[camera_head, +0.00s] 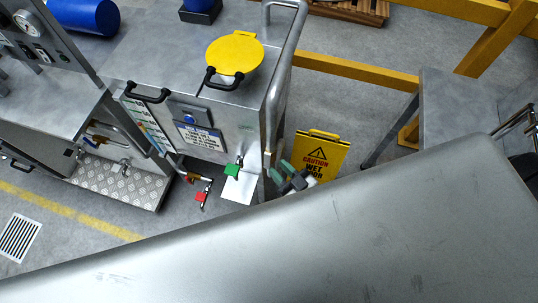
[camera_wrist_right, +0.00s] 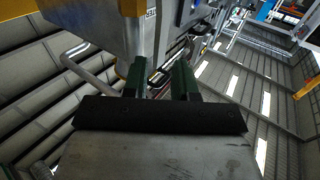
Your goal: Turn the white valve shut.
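I cannot make out a white valve for certain in either view. My right gripper (camera_head: 279,171) is beside the right end of the metal cabinet (camera_head: 165,60), low down by its corner post. In the right wrist view its two green fingers (camera_wrist_right: 160,70) stand apart, with nothing seen held between them. A green valve handle (camera_head: 232,170) is on piping at the cabinet's front, left of the gripper. A red valve handle (camera_head: 201,197) hangs lower and further left. My left gripper is not in view.
A yellow wet-floor sign (camera_head: 322,152) stands on the floor just right of the gripper. A yellow round lid (camera_head: 235,54) is on the cabinet top. A grey table (camera_head: 455,100) and yellow railing (camera_head: 360,70) are at right. The lower head view is blocked.

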